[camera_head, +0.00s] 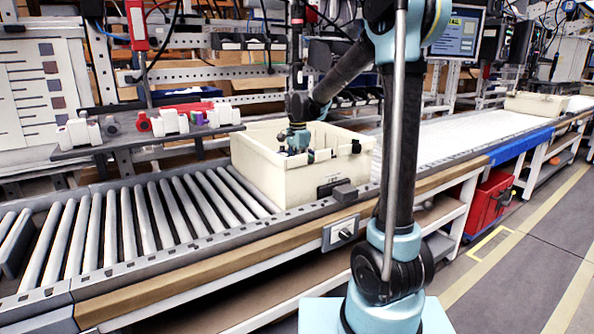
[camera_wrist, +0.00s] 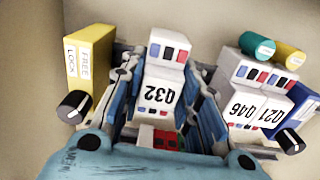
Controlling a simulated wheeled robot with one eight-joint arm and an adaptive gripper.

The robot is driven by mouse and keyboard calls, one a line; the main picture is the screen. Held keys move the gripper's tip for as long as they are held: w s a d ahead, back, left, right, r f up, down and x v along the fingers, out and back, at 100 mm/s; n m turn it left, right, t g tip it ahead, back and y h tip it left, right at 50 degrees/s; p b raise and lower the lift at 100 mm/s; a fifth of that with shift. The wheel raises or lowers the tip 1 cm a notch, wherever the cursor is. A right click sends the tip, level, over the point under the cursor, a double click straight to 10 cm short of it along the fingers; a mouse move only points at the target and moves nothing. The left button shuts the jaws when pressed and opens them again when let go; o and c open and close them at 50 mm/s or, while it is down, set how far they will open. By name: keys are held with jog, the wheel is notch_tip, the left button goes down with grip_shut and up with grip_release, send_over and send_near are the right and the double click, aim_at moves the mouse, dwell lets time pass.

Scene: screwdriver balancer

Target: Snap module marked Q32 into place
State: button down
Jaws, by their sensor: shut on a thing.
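The white module marked Q32 (camera_wrist: 163,88) shows in the middle of the wrist view, its label upside down, with blue, dark and red marks on its upper part. My gripper (camera_wrist: 164,72) has a finger along each side of it and is shut on it. In the head view my gripper (camera_head: 297,142) reaches down into the cream bin (camera_head: 262,167) on the conveyor. The module cannot be made out there. The module's underside is hidden, so I cannot tell whether it is seated. A red and green part (camera_wrist: 160,138) shows just below it.
White modules marked Q46 (camera_wrist: 243,105) and Q21 (camera_wrist: 272,108) stand close on the right. A yellow block labelled FREE LOCK (camera_wrist: 88,58) and a black knob (camera_wrist: 74,106) are on the left. Teal (camera_wrist: 257,47) and yellow (camera_wrist: 289,55) cylinders lie at upper right. Bin walls surround my gripper.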

jog(key=c, duration=1.1)
grip_release()
jog(key=shift+r, duration=0.1)
notch_tip(320, 180, up, 12)
jog(key=shift+f, duration=0.1)
